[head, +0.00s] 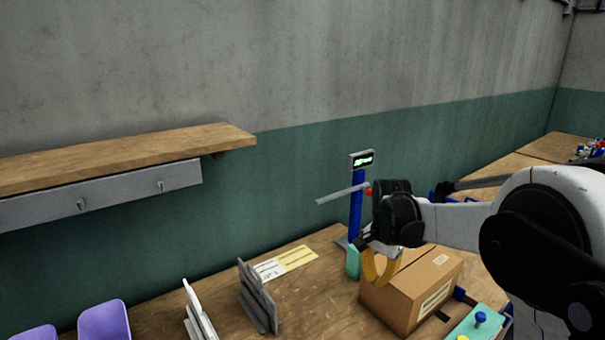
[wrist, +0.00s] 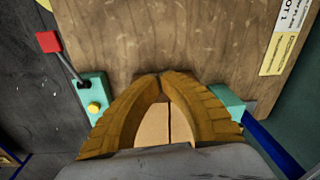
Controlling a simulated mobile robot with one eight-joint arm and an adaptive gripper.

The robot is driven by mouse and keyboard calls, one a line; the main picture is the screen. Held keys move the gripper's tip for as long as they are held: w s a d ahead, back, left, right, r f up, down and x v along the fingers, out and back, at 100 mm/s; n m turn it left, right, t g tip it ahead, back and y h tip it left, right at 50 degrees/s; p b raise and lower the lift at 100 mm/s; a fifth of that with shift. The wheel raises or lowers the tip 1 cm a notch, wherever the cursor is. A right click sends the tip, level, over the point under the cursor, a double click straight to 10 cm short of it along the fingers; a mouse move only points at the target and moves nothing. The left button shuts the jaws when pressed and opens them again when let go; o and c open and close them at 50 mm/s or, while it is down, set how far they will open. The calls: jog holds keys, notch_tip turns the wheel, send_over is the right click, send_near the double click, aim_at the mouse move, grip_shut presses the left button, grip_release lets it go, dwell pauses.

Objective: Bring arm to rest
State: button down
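My arm reaches in from the right of the head view. My gripper (head: 378,282) points down, its yellow-brown fingers in front of the far left part of a closed cardboard box (head: 401,303) on the wooden workbench (head: 310,291). In the wrist view the two curved, ribbed fingers of my gripper (wrist: 161,76) meet at their tips. Nothing is held between them. The box top (wrist: 153,128) shows through the gap between the fingers. I cannot tell whether the fingertips touch the box.
A blue post with a small display (head: 362,160) stands behind the box. A teal control box (head: 474,326) is at the right front; a red-ended lever (wrist: 50,42) shows in the wrist view. Grey upright plates (head: 258,297) and purple bins (head: 104,320) stand left. A shelf (head: 120,155) hangs on the wall.

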jog(key=s+a+r+n+t, duration=0.1)
jog(key=s+r+n+t, duration=0.25)
jog(key=s+r, duration=0.7)
jog(key=s+f+n+t, duration=0.2)
jog(key=s+n, duration=0.4)
jog(key=s, duration=1)
jog(key=shift+a+f+t, duration=0.35)
jog(key=shift+a+f, duration=0.05)
jog(key=shift+f, duration=0.3)
